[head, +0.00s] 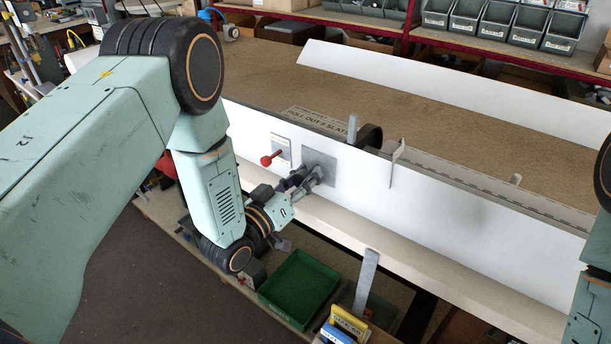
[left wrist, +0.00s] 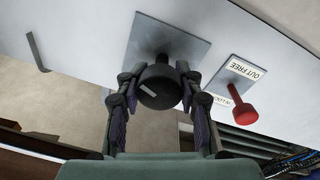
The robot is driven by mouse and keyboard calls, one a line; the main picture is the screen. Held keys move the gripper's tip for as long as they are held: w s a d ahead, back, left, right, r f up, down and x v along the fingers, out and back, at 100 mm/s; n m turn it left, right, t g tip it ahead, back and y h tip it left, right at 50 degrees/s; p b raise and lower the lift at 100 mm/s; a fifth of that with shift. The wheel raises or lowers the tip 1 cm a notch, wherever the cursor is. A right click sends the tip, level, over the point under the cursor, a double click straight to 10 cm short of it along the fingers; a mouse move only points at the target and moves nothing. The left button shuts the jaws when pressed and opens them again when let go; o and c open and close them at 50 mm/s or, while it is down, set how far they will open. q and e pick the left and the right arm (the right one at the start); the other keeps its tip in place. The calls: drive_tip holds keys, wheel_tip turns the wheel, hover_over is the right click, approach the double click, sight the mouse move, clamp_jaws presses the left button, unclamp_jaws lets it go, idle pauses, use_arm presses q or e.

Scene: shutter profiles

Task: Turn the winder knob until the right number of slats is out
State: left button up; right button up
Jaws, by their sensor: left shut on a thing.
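The black winder knob (left wrist: 160,88) with a pale mark stands out from a grey square plate (head: 322,164) on the long white front panel (head: 435,195). My left gripper (head: 307,181) is at this plate; in the left wrist view its two fingers (left wrist: 158,92) sit on either side of the knob, shut on it. In the head view the fingers mostly hide the knob. A red lever (head: 268,159) sticks out left of the plate; its label in the left wrist view reads "OUT FREE" at one end. A partly hidden sign (head: 325,121) reads "OUT 2 SLATS". My right gripper is out of view.
A green tray (head: 300,283) and a yellow box (head: 349,322) are below the panel. A grey upright strip (head: 366,280) stands beside them. A long white profile (head: 450,88) lies across the brown bench behind. Grey bins (head: 515,25) line a shelf at the back.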

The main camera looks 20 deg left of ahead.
use_arm(q)
drive_tip(key=m, duration=0.5)
drive_tip(key=shift+s+d+f+g, duration=0.1)
drive_tip(key=shift+s+f+g, duration=0.2)
drive_tip(key=shift+g, duration=0.1)
drive_tip(key=m, duration=0.3)
drive_tip(key=shift+m+p, duration=0.35)
drive_tip(key=shift+m, duration=0.05)
drive_tip(key=m, duration=0.4)
drive_tip(key=shift+m+g, duration=0.3)
drive_tip(key=m+p, duration=0.1)
drive_tip(key=m, duration=0.3)
drive_tip(key=shift+f, duration=0.1)
drive_tip(key=m, duration=0.4)
drive_tip(key=shift+d, duration=0.1)
drive_tip(key=m, duration=0.4)
drive_tip(key=shift+y, duration=0.4)
drive_tip(key=m, duration=0.3)
drive_tip(key=shift+f+g, duration=0.15)
drive_tip(key=shift+g, duration=0.15)
drive_tip(key=shift+m+y, duration=0.5)
drive_tip(key=shift+m, duration=1.5)
